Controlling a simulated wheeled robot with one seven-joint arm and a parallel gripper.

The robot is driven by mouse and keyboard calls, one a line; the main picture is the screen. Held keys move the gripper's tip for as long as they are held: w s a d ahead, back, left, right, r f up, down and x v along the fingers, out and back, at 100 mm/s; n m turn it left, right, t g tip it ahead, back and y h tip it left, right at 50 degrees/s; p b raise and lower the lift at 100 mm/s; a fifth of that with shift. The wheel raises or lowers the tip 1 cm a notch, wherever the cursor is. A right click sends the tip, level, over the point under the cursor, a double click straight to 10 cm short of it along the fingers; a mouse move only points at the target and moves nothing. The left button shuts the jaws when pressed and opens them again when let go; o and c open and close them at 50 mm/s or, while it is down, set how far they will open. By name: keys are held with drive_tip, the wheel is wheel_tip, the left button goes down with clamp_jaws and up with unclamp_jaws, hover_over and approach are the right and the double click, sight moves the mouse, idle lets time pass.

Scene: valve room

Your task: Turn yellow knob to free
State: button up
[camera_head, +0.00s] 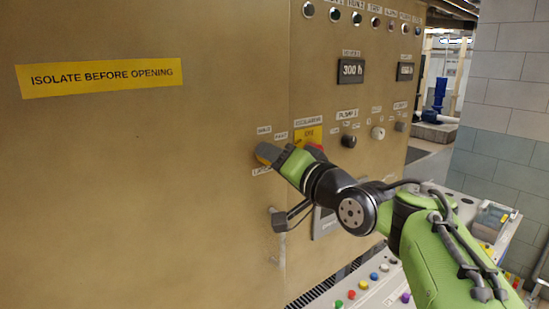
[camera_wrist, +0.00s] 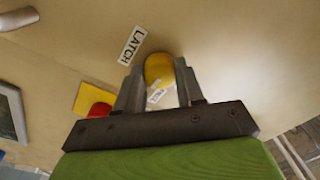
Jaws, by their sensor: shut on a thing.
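The yellow knob (camera_wrist: 159,69) sits on the tan panel between the two fingers of my gripper (camera_wrist: 158,85) in the wrist view. The fingers are shut on its sides. In the head view the knob (camera_head: 266,153) shows at the tip of my gripper (camera_head: 280,158), which partly hides it. A white "LATCH" label (camera_wrist: 132,45) is beside the knob in the wrist view. A small white label (camera_wrist: 155,96) lies between the fingers, too small to read surely. In the head view, small labels surround the knob, partly hidden by my gripper.
A red button on a yellow plate (camera_head: 308,137) is close to the right of my gripper. A black knob (camera_head: 348,141) and a white knob (camera_head: 378,133) are further right. A panel handle (camera_head: 279,220) is below. Coloured buttons (camera_head: 373,276) line the sloped desk.

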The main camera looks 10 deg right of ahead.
drive_tip(key=o, duration=1)
drive_tip(key=shift+o, duration=0.2)
drive_tip(key=b+v, duration=0.3)
drive_tip(key=v, duration=1.3)
drive_tip(key=shift+w+f, duration=0.1)
drive_tip(key=shift+w, duration=0.05)
